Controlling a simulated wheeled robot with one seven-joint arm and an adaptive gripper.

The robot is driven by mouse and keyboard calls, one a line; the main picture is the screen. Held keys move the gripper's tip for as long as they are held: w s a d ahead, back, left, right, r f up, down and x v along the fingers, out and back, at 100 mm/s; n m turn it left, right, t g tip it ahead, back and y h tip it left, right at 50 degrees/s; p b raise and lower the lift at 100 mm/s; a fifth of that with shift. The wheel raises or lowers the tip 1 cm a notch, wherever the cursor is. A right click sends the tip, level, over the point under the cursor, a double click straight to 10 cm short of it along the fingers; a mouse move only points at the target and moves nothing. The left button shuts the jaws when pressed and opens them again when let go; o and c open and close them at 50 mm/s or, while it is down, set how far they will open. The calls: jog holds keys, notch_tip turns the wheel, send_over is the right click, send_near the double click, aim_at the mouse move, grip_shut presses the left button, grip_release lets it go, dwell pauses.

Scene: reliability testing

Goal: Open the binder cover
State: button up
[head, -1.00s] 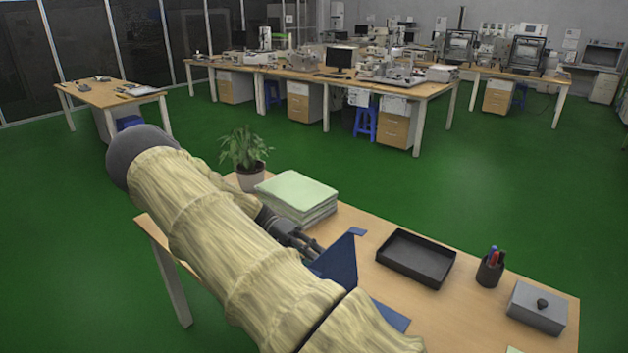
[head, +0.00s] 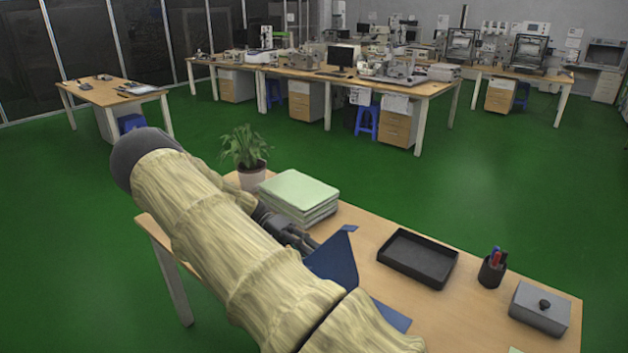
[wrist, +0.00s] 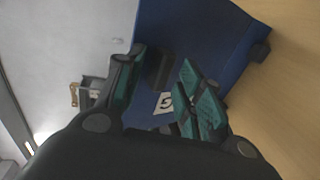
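The blue binder (head: 337,264) is on the near table, mostly behind my arm. Its cover stands up at a steep tilt, with one pointed corner uppermost. A flat blue part (head: 392,317) lies on the table to its right. My gripper (head: 308,244) is at the left side of the raised cover. In the wrist view my gripper (wrist: 163,62) has its fingers apart, with the blue binder (wrist: 210,35) behind them. A white label with a letter (wrist: 164,103) shows between the fingers. Whether a fingertip touches the cover is unclear.
A stack of pale green folders (head: 298,196) and a potted plant (head: 246,155) stand behind my gripper. A black tray (head: 418,260), a pen cup (head: 491,271) and a grey box (head: 540,308) stand to the right. Bare table (head: 460,310) lies between them and the binder.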

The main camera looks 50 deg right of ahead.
jog(key=w+r, duration=0.1)
jog(key=w, duration=0.8)
jog(key=shift+d+r, duration=0.25)
jog(key=shift+r, duration=0.05)
